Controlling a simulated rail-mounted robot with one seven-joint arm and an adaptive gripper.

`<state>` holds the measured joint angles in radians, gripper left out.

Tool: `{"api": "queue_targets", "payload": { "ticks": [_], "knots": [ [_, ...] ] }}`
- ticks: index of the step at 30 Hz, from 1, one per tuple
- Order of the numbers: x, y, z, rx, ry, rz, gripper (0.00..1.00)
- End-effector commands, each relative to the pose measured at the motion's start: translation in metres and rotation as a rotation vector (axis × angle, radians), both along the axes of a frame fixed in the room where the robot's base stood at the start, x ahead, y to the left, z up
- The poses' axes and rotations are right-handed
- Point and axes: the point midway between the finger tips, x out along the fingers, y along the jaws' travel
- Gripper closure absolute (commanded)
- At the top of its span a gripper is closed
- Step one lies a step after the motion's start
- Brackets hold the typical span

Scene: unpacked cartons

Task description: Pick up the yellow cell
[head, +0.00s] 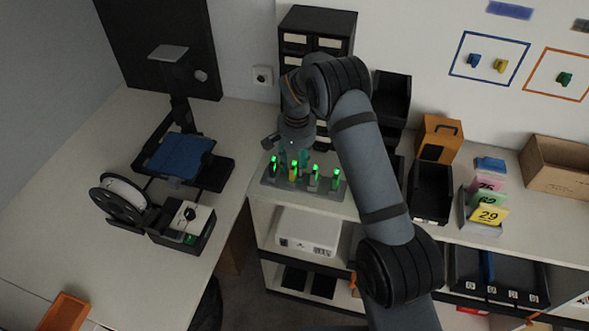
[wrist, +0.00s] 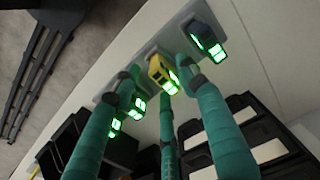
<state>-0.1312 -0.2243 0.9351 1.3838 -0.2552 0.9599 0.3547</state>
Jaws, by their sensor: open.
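The yellow cell (head: 293,174) stands in a grey charging tray (head: 328,193) on the shelf top, second from the left in the head view, with a green light on its top. In the wrist view the yellow cell (wrist: 159,70) shows between the spread teal fingers of my gripper (wrist: 165,82). My gripper (head: 296,156) is open and points down over the tray. I cannot tell whether any finger touches the cell. A dark cell (wrist: 205,37) stands to its right in the wrist view; the other cells are partly hidden behind the left finger.
Neighbouring cells (head: 314,180) stand close beside the yellow one. Black drawers (head: 317,22) and black bins (head: 391,95) stand behind and to the right. A desk with a spool device (head: 122,196) is at the left. An orange box (head: 440,135) stands farther right.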

Motion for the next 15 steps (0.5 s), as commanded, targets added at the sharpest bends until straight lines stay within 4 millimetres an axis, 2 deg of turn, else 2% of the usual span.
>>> {"api": "queue_targets", "payload": {
  "ticks": [6,15],
  "knots": [
    [-0.0004,0.001,-0.0008,0.0,0.0,0.002,0.58],
    [-0.0003,0.0008,-0.0005,0.0,0.0,0.001,0.76]
  ]
}}
